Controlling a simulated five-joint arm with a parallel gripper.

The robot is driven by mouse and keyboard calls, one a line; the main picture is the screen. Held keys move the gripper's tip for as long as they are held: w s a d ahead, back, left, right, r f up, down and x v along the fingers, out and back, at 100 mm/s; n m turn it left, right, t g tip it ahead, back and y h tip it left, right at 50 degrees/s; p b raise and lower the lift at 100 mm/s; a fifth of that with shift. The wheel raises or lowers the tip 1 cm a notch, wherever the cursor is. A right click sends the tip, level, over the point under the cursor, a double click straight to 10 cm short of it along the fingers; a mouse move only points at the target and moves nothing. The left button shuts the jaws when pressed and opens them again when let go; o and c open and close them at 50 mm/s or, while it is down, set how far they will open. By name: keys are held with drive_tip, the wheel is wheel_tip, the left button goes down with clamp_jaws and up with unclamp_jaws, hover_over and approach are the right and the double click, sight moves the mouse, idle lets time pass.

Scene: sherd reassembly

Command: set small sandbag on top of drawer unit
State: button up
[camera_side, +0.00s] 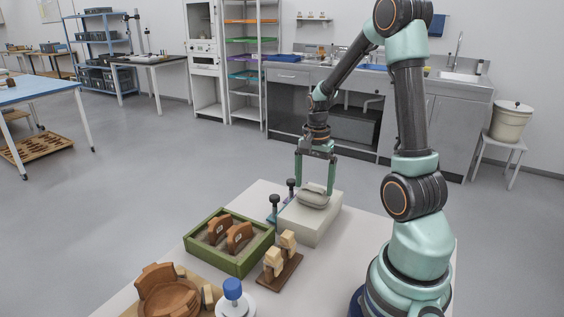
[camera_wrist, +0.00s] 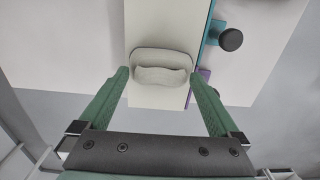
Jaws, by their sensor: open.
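The small sandbag (camera_side: 313,199) is a grey, rounded bag lying on top of the white drawer unit (camera_side: 307,223) at the back of the table. In the wrist view the sandbag (camera_wrist: 162,67) lies on the pale top of the drawer unit (camera_wrist: 150,25), ahead of and between my fingertips. My gripper (camera_side: 315,190) is open, pointing down, with its green fingers at either side of the sandbag. In the wrist view my gripper (camera_wrist: 160,78) shows its fingers spread wide, with the tips near the bag's two ends. I cannot tell whether they touch it.

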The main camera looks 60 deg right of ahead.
sight(313, 186)
wheel_tip(313, 186, up, 11)
drive_tip(key=a+r+n+t, duration=0.1)
drive_tip(key=a+n+t, duration=0.1)
drive_tip(key=a+n, duration=0.7)
drive_tip(key=a+r+n+t, duration=0.2)
drive_tip(key=a+n+t, duration=0.1)
drive_tip(key=a+n, duration=0.6)
drive_tip(key=shift+w+a+r+t, duration=0.3)
drive_tip(key=shift+w+a, duration=0.05)
drive_tip(key=shift+a, duration=1.9)
